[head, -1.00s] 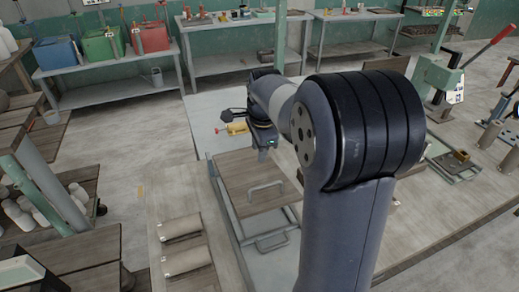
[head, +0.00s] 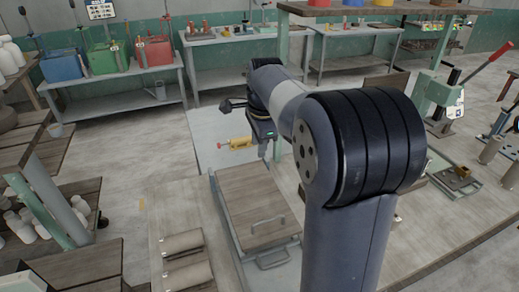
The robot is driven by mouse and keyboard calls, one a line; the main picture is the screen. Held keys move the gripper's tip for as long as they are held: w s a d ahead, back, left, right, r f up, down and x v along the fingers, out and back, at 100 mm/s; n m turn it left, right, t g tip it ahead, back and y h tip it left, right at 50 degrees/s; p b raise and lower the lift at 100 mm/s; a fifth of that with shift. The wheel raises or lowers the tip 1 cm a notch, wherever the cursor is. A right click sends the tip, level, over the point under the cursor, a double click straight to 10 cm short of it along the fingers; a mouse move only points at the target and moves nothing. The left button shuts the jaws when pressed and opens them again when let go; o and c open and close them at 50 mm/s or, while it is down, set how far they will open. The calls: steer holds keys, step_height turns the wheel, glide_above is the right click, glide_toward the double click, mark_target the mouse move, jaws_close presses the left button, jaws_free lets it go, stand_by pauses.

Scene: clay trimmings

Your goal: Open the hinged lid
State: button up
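The hinged lid (head: 247,200) is a brown wooden panel with a pale bar handle (head: 268,224) near its front edge. It looks down on a grey-framed box (head: 222,215), which has a second handle (head: 272,260) low on its front. My gripper (head: 267,152) is beyond the lid's far edge in the picture, apart from the bar handle. Its fingertips are too small and dark to tell open from shut, and I see nothing held. My own arm covers the area right of the lid.
A yellow cylinder (head: 240,143) with a red end lies on the pale surface behind the lid. Two brown rolls (head: 183,244) lie left of the box. A lever press (head: 440,85) and small metal parts (head: 458,180) stand to the right.

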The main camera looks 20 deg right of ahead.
steer(key=shift+w+r, duration=0.2)
steer(key=shift+r, duration=0.65)
steer(key=shift+w+r, duration=0.15)
steer(key=shift+r, duration=0.65)
